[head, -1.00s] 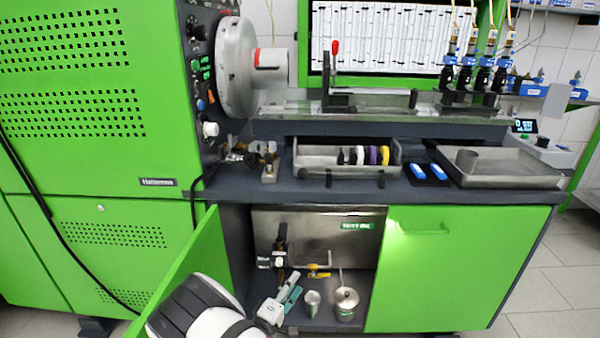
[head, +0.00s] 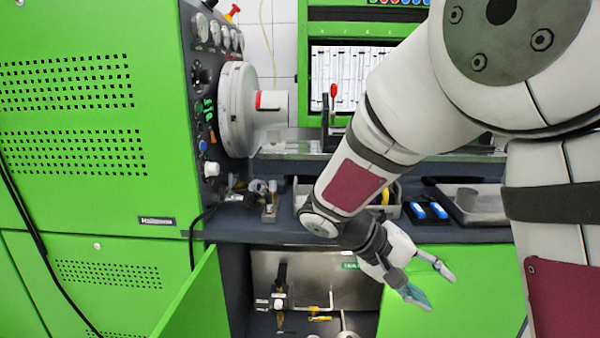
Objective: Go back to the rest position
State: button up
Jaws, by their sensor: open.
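My gripper (head: 430,285) hangs at the end of my white arm, in front of the green right cabinet door. Its fingers are spread apart and nothing shows between them. My arm covers the right part of the bench from the upper right of the view. The task names no other object.
The test bench's dark worktop (head: 235,228) runs behind my arm, with a metal tray (head: 475,203) and blue-white items (head: 428,211) on it. The left cabinet door (head: 195,295) stands open towards me, showing a metal tank (head: 300,275) and a yellow-handled valve (head: 318,318).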

jog(key=s+d+r+g+y, duration=0.1)
jog(key=s+r+y, duration=0.2)
jog(key=s, duration=0.4)
jog(key=s+d+r+y, duration=0.1)
jog(key=s+r+y, duration=0.1)
jog(key=s, duration=0.5)
jog(key=s+a+t+y, duration=0.3)
jog(key=s+a+y, duration=0.2)
jog(key=s, duration=0.8)
notch_tip(320, 180, up, 19)
jog(key=t+p, duration=0.2)
jog(key=p, duration=1.5)
jog(key=shift+a+t, duration=0.2)
jog(key=shift+t, duration=0.2)
